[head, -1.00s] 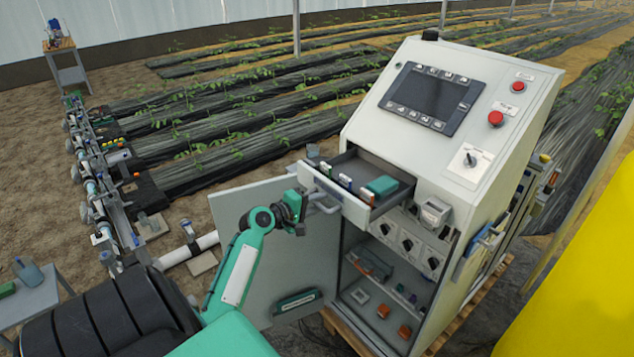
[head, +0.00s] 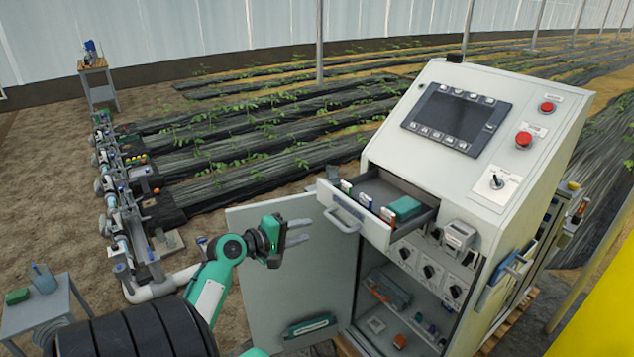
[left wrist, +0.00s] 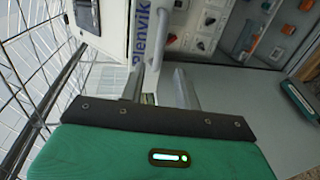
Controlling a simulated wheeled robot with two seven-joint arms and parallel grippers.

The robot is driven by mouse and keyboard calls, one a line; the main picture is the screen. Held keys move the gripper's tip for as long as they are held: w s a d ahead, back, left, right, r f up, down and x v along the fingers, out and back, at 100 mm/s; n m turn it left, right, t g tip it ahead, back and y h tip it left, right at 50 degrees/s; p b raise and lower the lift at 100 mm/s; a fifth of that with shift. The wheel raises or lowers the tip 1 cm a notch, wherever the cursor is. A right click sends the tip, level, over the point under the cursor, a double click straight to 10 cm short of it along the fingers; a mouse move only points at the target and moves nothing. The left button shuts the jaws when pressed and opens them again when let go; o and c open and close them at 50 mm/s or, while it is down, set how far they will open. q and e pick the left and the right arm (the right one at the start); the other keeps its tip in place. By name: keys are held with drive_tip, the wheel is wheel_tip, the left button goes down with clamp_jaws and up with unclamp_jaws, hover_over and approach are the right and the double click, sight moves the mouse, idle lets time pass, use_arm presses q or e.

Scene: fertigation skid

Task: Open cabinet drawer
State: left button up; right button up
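The grey cabinet (head: 470,165) has its top drawer (head: 376,232) pulled out, with several small boxes and a green case (head: 404,208) inside. The drawer's bar handle (head: 342,219) is on its front; in the left wrist view a grey bar handle (left wrist: 181,62) shows just beyond the fingers. My left gripper (head: 303,232) is left of the handle, apart from it, its two fingers spread and empty, pointing toward the drawer. The fingers also show in the left wrist view (left wrist: 160,88). My right gripper is not in view.
The cabinet's lower door (head: 290,290) is swung open to the left, below my left gripper. Inside are knobs and shelves with small items. A pipe manifold (head: 118,200) runs along the ground at left. A small table (head: 48,300) stands at lower left.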

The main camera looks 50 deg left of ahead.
use_arm(q)
drive_tip(key=shift+v, duration=1.15)
